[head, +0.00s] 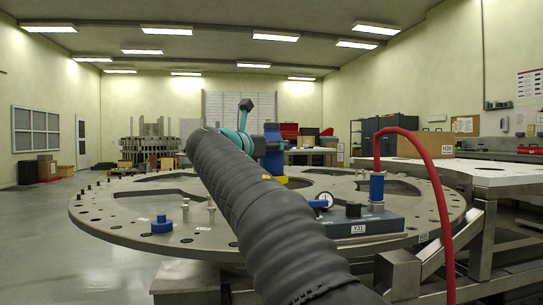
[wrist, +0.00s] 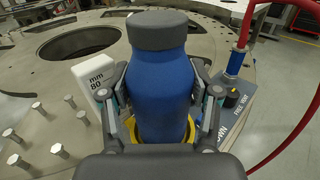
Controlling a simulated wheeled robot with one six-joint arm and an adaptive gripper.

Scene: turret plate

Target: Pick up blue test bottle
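The blue test bottle (wrist: 160,85) has a grey cap (wrist: 157,30) and stands upright at the middle of the wrist view. In the head view its blue body (head: 272,153) shows just right of my wrist, over a yellow ring on the round plate. My gripper (wrist: 160,92) has one finger on each side of the bottle's body. The fingers lie very close to its sides; whether they touch it is unclear. The yellow ring (wrist: 124,110) shows around the bottle's foot. My arm hides part of the plate in the head view.
The round metal plate (head: 115,215) has large openings and several pegs. A white block marked 80 mm (wrist: 97,83) stands left of the bottle. At right are a blue-grey box (head: 375,222), a blue cylinder (head: 376,188) and a red hose (head: 440,205).

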